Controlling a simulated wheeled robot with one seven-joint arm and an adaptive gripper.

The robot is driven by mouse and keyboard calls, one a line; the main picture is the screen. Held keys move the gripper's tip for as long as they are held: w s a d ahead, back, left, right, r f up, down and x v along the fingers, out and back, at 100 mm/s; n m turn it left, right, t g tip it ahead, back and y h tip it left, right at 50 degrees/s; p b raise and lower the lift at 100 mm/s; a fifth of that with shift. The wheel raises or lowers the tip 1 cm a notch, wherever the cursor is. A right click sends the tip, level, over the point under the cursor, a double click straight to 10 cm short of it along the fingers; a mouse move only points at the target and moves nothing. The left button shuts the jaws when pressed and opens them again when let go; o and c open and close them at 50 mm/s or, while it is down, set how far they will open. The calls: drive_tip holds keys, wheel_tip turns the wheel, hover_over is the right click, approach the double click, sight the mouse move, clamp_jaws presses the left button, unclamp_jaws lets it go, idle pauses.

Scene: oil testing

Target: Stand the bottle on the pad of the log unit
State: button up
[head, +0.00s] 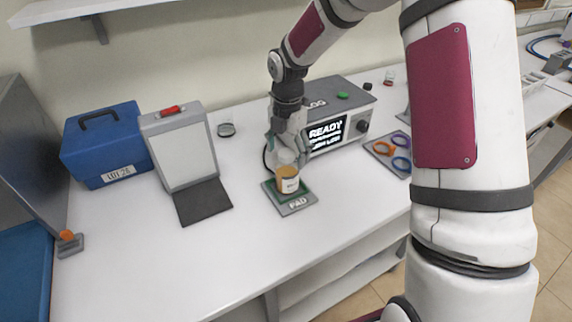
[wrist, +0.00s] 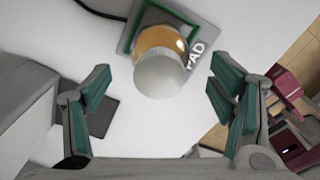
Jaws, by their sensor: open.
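The bottle (head: 288,183) has amber contents, a pale label and a whitish top. It stands upright on the pad (head: 297,205), a grey plate with a green border marked PAD, in front of the log unit (head: 339,122), whose screen reads READY. My gripper (head: 286,148) is just above and behind the bottle in the head view and partly overlaps its top. In the wrist view the bottle (wrist: 161,60) is beyond my gripper (wrist: 160,98); the fingers are spread wide, apart from it. The pad (wrist: 130,38) shows under the bottle there.
A blue case (head: 88,150), a grey box with a white panel (head: 185,155) and a dark mat (head: 203,203) are to the left. A tray with coloured rings (head: 380,148) is to the right. The table front (head: 215,255) is clear.

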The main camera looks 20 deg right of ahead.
wheel_tip(320, 180, up, 6)
drive_tip(key=shift+f+b, duration=0.15)
drive_tip(key=shift+b, duration=0.15)
drive_tip(key=s+r+m+t+h, duration=0.1)
drive_tip(key=s+r+m+t, duration=0.2)
drive_tip(key=s+r+m, duration=1)
drive_tip(key=s+r+m+t+y, duration=0.1)
drive_tip(key=s+r+m, duration=0.3)
drive_tip(key=s+m, duration=0.8)
drive_tip(key=s+t, duration=0.1)
drive_tip(key=s, duration=0.2)
drive_tip(key=shift+m+t, duration=0.3)
